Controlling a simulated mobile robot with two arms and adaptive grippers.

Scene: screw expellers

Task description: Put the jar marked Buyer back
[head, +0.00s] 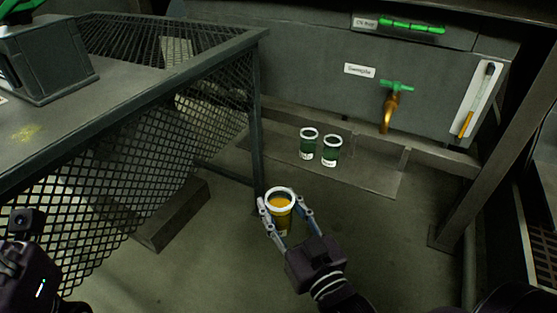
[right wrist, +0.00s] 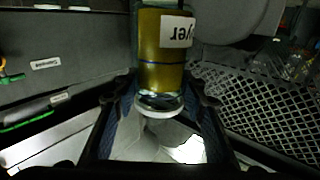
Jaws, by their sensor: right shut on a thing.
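My right gripper (head: 282,214) is shut on a jar of amber liquid (head: 281,212) with a white rim, held upright above the floor. In the right wrist view the jar (right wrist: 162,62) appears upside down between the fingers. Its white label shows the letters "yer", and the rest is turned out of sight. Two dark green jars with white rims and labels, a left one (head: 308,144) and a right one (head: 331,152), stand side by side on a flat plate (head: 370,178) on the floor. Part of my left arm's end (head: 28,275) shows at the lower left, its fingers not visible.
A grey tank (head: 440,75) with a brass tap (head: 390,108) and a level gauge (head: 477,100) stands behind the plate. A table (head: 60,125) with mesh sides is at the left. A slanted post (head: 495,125) is at the right. The plate has bare room beside the green jars.

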